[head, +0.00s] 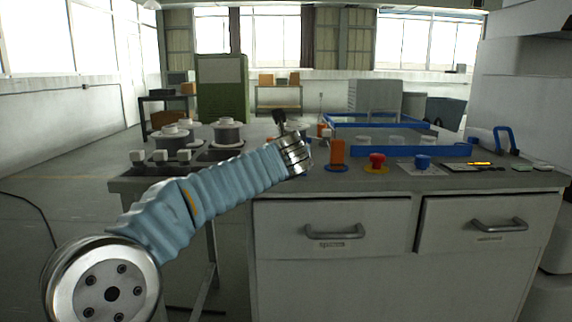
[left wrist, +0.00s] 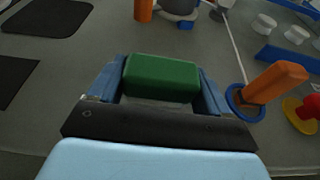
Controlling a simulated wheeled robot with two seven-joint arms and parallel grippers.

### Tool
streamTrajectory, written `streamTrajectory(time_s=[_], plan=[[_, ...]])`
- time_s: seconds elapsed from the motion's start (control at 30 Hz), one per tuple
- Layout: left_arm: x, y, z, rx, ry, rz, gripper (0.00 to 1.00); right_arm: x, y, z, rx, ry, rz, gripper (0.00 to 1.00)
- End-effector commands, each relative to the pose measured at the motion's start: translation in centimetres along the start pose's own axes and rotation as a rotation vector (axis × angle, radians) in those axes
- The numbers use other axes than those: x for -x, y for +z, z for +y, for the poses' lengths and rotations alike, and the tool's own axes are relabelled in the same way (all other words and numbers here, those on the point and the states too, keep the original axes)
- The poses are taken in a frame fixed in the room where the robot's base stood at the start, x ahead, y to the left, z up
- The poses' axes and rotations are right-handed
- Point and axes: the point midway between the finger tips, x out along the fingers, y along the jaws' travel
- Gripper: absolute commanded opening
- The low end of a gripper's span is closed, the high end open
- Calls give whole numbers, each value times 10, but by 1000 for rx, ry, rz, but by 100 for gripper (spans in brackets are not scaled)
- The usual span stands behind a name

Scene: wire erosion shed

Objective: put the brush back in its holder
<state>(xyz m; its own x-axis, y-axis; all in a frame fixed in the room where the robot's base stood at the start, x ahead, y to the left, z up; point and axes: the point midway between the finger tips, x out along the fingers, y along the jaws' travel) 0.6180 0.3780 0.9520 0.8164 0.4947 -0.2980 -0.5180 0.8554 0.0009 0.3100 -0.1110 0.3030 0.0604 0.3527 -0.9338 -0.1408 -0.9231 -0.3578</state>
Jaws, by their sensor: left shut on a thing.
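My left gripper (left wrist: 160,82) has its blue fingers shut on a green block-shaped thing (left wrist: 161,76). Only its green body shows, with no bristles, so I cannot tell whether it is the brush. In the head view my left arm reaches over the worktable, and its wrist hides the gripper and what it holds. To the right of the gripper, an orange upright piece (head: 337,151) stands in a blue round base (head: 336,167). The orange piece (left wrist: 274,82) and blue ring (left wrist: 244,101) also show in the left wrist view. I cannot identify the brush's holder. My right gripper is out of view.
Spools (head: 228,133) and white blocks (head: 160,156) are at left. Drawers (head: 332,225) face me.

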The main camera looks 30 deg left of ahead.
Motion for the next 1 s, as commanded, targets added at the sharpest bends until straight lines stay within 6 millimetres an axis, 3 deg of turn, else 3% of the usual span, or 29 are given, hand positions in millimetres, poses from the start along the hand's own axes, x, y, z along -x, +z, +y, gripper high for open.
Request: streamTrajectory(time_s=[0.4,0.43,0.57,0.87,1.0], plan=[[-2,-7,0,0,1,-1,48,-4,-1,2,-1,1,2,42],[-2,-6,0,1,1,0,82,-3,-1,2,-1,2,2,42],[-2,-6,0,0,1,0,100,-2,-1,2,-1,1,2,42],[1,0,0,1,0,-1,100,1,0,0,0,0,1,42],[24,-3,0,2,-3,-3,100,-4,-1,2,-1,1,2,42]])
